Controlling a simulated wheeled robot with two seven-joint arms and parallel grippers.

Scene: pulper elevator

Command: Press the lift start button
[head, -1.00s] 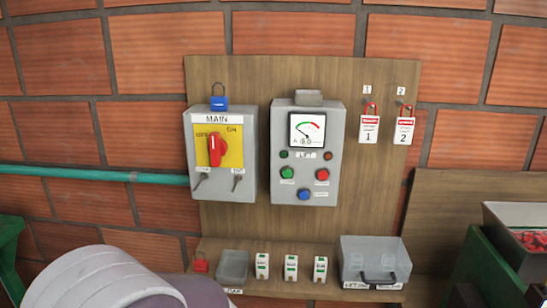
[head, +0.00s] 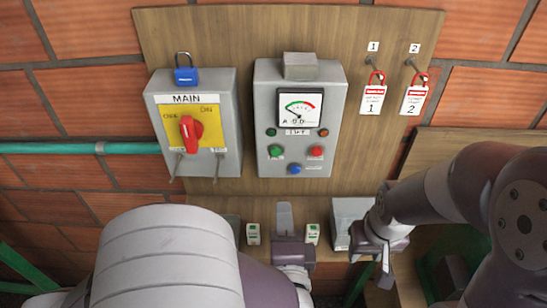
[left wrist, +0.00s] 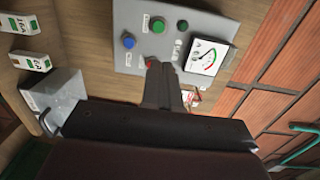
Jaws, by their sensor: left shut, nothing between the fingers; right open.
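The grey control box (head: 297,115) on the wooden board carries a green button (head: 276,151), a red button (head: 316,152), a blue button (head: 295,169), lamps and a gauge. My left gripper (head: 284,212) is shut and empty, pointing up below the box in the head view, apart from the buttons. In the left wrist view its fingers (left wrist: 160,80) reach toward the box and partly cover the red button; the green button (left wrist: 157,25) and blue button (left wrist: 129,42) show clear. My right gripper (head: 385,265) is open at the lower right, near the lidded box.
The main switch box (head: 215,120) with a red knob and blue padlock is left of the control box. Two tags (head: 372,97) hang at right. White blocks (head: 253,233) and a lidded box (head: 348,212) stand on the shelf below.

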